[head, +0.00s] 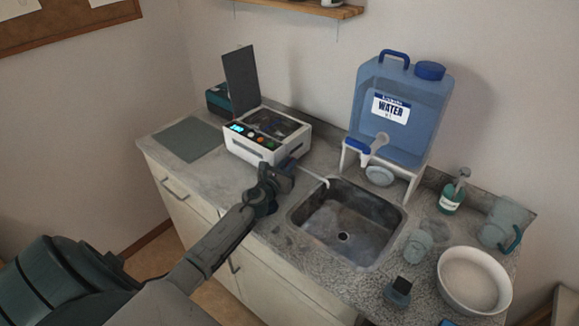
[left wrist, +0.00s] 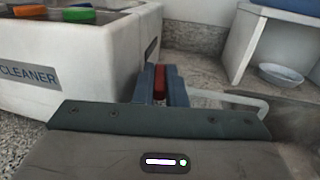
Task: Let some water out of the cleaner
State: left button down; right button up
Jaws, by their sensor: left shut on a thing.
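The white cleaner (head: 243,152) stands on the counter left of the sink, its dark lid (head: 241,78) raised and its front panel lit. In the left wrist view its labelled front (left wrist: 65,65) fills the upper left. My left gripper (head: 286,172) is at the cleaner's right side, near its lower edge. Its jaws (left wrist: 160,88) are shut on a small red handle (left wrist: 160,78), largely hidden between them. A thin white spout (head: 313,178) runs from behind my gripper to the sink (head: 318,225) and also shows in the left wrist view (left wrist: 240,100). No water is clearly visible. My right gripper is not in view.
A blue water container (head: 415,105) stands on a white stand behind the sink. A soap bottle (head: 452,195), a glass (head: 418,246), a pitcher (head: 496,228) and a white bowl (head: 495,300) are to the right. A grey mat (head: 187,139) lies left of the cleaner.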

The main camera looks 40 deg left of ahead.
pick_arm(q)
jog(key=shift+a+m+h, duration=0.1)
jog(key=shift+m+h, duration=0.3)
jog(key=shift+h, duration=0.2)
jog(key=c, duration=1.5)
grip_release()
jog(key=shift+c, duration=0.2)
jog(key=shift+o, duration=0.3)
jog(key=shift+r, duration=0.1)
jog(key=shift+b, duration=0.3)
